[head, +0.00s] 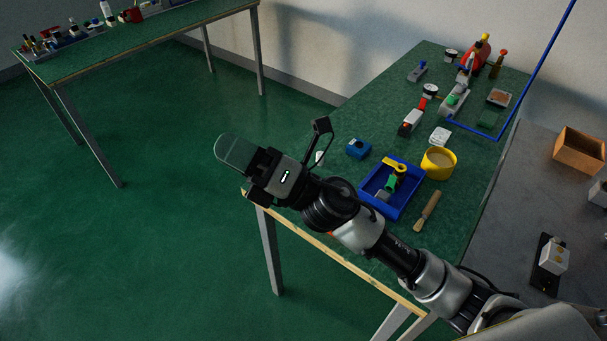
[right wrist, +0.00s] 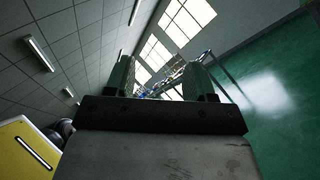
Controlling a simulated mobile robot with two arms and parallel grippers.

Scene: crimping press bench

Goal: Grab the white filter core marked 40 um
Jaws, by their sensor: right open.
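A small white cylinder (head: 319,157), possibly the filter core, stands near the left edge of the green bench, just behind my right arm; any 40 um mark is too small to read. My right gripper (head: 233,153) is held out past the bench's left edge, left of the white cylinder and apart from it. In the right wrist view its two fingers (right wrist: 160,82) are spread with nothing between them; that view looks across the room to windows. My left gripper is not in view.
Under my arm's far side are a blue tray (head: 407,211) with yellow and green parts, a blue block (head: 358,149), a yellow round container (head: 438,163) and a wooden-handled tool (head: 428,211). Another bench (head: 150,42) stands far left.

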